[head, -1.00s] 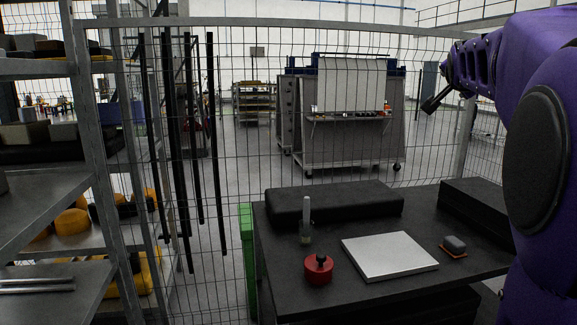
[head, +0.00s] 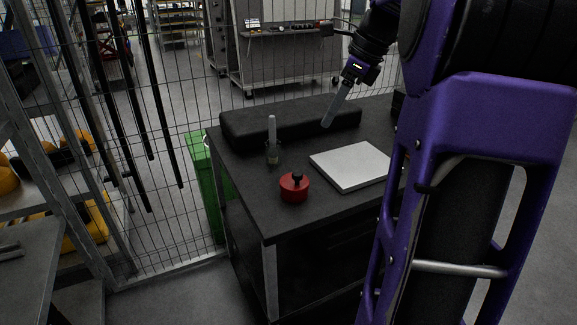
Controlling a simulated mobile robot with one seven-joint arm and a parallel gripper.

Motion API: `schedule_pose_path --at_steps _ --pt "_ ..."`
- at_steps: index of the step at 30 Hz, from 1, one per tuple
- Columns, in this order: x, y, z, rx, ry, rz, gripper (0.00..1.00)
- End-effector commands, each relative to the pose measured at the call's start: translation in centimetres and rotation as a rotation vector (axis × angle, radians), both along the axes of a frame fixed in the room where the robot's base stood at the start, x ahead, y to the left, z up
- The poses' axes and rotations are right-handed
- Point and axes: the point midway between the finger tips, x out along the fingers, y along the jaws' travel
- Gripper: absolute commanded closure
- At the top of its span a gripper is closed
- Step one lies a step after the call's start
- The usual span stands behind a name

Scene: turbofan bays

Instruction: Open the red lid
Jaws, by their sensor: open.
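The red lid (head: 294,188) is a round red piece with a dark knob on top, sitting on the front left part of the black table (head: 245,205). What is under the lid cannot be made out. My gripper (head: 328,122) hangs above the table, behind and to the right of the red lid, apart from it. Its grey fingers point down and left and appear empty. The gap between them is too small to see.
A white flat plate (head: 350,166) lies right of the lid. A clear container with an upright light stick (head: 272,140) stands behind it, before a long black block (head: 290,122). A wire fence (head: 185,120) and green bin (head: 208,185) are left.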

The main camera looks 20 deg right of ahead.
Motion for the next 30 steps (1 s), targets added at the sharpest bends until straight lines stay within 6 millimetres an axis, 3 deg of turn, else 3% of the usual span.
schedule_pose_path --at_steps 5,21,30 --pt "0.4 0.6 -1.9 0.007 0.005 0.0 0.39" --pt "3.3 3.7 -12.5 0.004 0.005 0.0 0.39" --pt "4.4 4.8 -15.7 0.002 0.001 0.001 0.39"
